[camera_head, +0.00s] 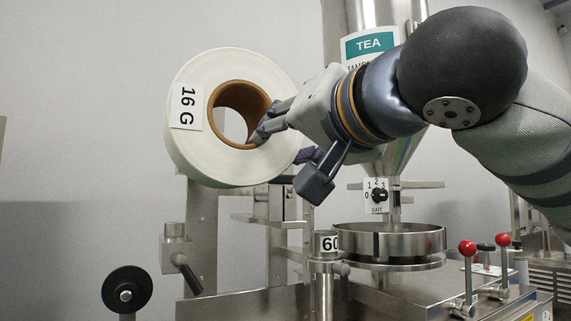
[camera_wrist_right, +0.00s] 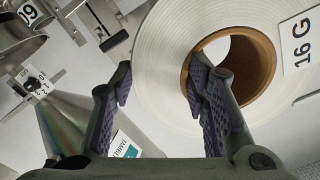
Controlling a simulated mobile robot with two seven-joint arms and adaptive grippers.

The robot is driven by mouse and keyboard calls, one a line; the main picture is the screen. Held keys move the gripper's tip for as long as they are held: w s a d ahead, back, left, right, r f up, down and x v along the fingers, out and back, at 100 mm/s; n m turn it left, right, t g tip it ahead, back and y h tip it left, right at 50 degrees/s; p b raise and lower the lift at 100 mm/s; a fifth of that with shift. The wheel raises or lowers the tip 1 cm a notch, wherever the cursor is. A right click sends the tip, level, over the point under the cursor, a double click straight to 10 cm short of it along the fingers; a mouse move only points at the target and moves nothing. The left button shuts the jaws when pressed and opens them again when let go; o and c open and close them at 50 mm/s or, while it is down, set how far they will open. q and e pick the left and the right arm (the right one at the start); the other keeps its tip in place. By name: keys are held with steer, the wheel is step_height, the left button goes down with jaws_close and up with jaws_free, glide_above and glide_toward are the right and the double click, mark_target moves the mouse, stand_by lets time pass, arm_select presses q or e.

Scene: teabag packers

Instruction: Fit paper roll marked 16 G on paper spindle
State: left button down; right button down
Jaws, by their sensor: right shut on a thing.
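The paper roll (camera_head: 196,140) marked 16 G is a thick white ring with a brown core, raised at the upper middle of the head view. My right gripper (camera_head: 283,138) is shut on the roll's wall at its right side. In the right wrist view, one finger of the gripper (camera_wrist_right: 160,78) reaches into the core and the other is at the outer edge of the roll (camera_wrist_right: 160,40). The 16 G label faces the head camera. I cannot make out the paper spindle for certain; the roll may hide it. My left gripper is not in view.
A steel hopper with a TEA sign (camera_head: 369,44) stands behind my right arm. Below are a round steel pan (camera_head: 415,242), a gate dial (camera_head: 378,195), a post marked 60 (camera_head: 328,243) and red-knobbed levers (camera_head: 467,248). A black disc (camera_head: 126,289) stands at lower left. The upper left is clear.

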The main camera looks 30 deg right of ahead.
steer(key=shift+s+a+r, duration=0.2)
steer(key=shift+s+r, duration=0.05)
steer(key=shift+s, duration=0.05)
